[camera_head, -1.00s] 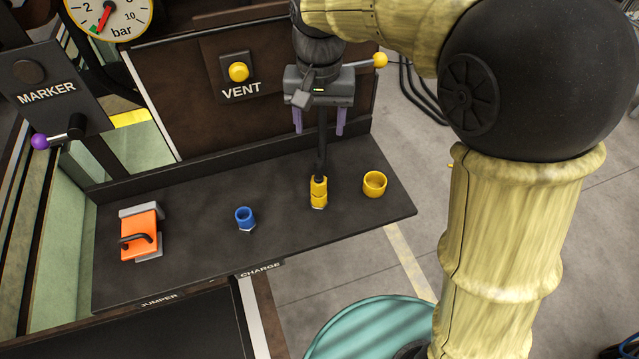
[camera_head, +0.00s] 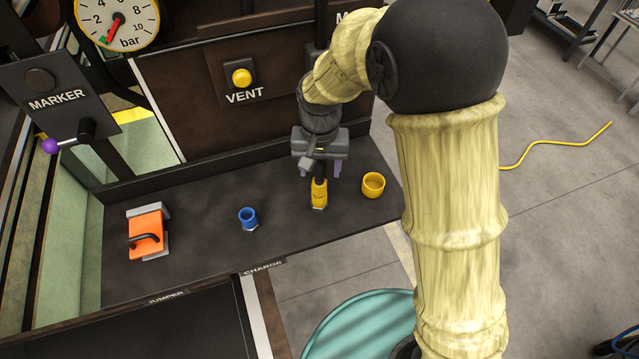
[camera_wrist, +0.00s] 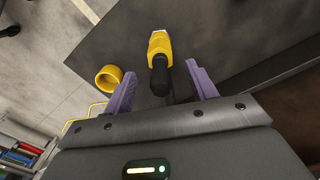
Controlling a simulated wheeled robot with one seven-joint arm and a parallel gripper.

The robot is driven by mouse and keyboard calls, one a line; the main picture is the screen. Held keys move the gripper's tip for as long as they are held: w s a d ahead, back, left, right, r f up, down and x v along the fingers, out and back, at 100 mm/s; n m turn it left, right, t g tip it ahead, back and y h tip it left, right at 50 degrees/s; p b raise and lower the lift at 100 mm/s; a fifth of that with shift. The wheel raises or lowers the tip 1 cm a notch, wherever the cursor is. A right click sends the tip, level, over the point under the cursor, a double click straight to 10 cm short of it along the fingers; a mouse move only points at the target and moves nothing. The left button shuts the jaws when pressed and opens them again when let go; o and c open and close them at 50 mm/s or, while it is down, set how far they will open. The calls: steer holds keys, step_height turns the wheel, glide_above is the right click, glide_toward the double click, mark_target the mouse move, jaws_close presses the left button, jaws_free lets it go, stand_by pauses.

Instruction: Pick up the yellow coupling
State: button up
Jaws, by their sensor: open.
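My gripper (camera_head: 322,170) is above the coupling, pointing down. In the wrist view my gripper (camera_wrist: 161,78) is open, with a finger on each side of the black part and visible gaps. Whether the fingers touch anything is not seen; they appear apart from it.
A yellow cup (camera_head: 373,185) stands just right of the coupling, and a blue fitting (camera_head: 248,218) stands to its left. An orange connector (camera_head: 147,232) is farther left on the shelf (camera_head: 200,260). The panel with the yellow VENT button (camera_head: 242,78) rises behind.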

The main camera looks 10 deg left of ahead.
mark_target(319, 181)
steer(key=shift+s+f+p, duration=0.1)
steer(key=shift+f+p, duration=0.2)
steer(key=shift+p, duration=0.1)
step_height(319, 181, down, 3)
steer(key=shift+s+f+p, duration=0.15)
steer(key=shift+p, duration=0.75)
steer(key=shift+f, duration=0.65)
steer(key=shift+r, duration=0.1)
jaws_close()
